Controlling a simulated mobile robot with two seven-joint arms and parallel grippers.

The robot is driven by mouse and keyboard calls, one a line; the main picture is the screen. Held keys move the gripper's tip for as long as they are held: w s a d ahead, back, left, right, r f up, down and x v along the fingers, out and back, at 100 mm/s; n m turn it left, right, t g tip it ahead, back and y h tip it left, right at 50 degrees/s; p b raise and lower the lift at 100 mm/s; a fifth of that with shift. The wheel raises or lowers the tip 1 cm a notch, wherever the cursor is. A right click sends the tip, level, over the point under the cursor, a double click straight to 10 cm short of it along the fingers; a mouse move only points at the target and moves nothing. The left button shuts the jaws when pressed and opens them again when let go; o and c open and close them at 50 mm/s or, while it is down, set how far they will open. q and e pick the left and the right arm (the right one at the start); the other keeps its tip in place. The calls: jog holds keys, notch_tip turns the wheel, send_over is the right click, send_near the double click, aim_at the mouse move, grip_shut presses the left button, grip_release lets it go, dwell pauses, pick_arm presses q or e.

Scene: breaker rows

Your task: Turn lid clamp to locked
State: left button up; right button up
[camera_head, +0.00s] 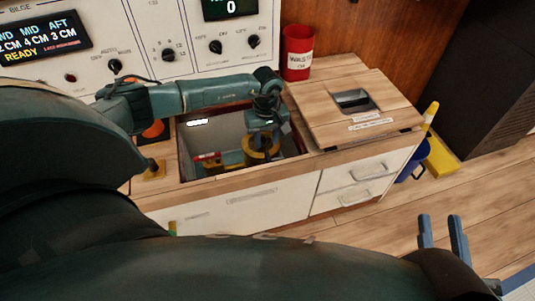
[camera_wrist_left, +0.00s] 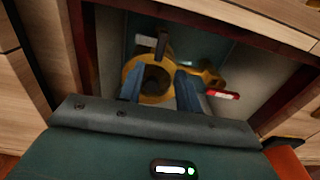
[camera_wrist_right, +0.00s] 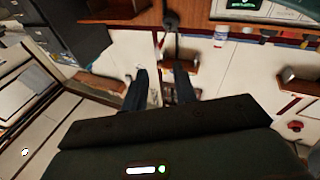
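A yellow round housing (camera_head: 261,156) sits down in the open well of the counter. In the left wrist view the yellow ring (camera_wrist_left: 152,98) has a dark round opening, with a dark upright handle (camera_wrist_left: 162,46) at its far edge. A red-tipped lever (camera_wrist_left: 224,95) lies to its right. I cannot tell for sure which part is the lid clamp. My left gripper (camera_wrist_left: 159,88) points down into the well over the ring, fingers apart with nothing clearly held; in the head view (camera_head: 266,134) its fingertips are hard to see. My right gripper (camera_head: 442,238) is open and empty, away from the counter.
The wooden hatch lid (camera_head: 330,115) lies on the counter right of the well. A red waste bin (camera_head: 298,54) stands behind it. The well's walls (camera_head: 186,160) closely surround my left gripper. A control panel (camera_head: 110,30) rises behind. A blue bucket (camera_head: 412,160) stands at the cabinet's right end.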

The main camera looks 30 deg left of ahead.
pick_arm(q)
notch_tip(320, 180, down, 6)
jog(key=shift+w+r+b, duration=0.1)
jog(key=shift+b, duration=0.75)
jog(key=shift+c, duration=0.3)
grip_shut()
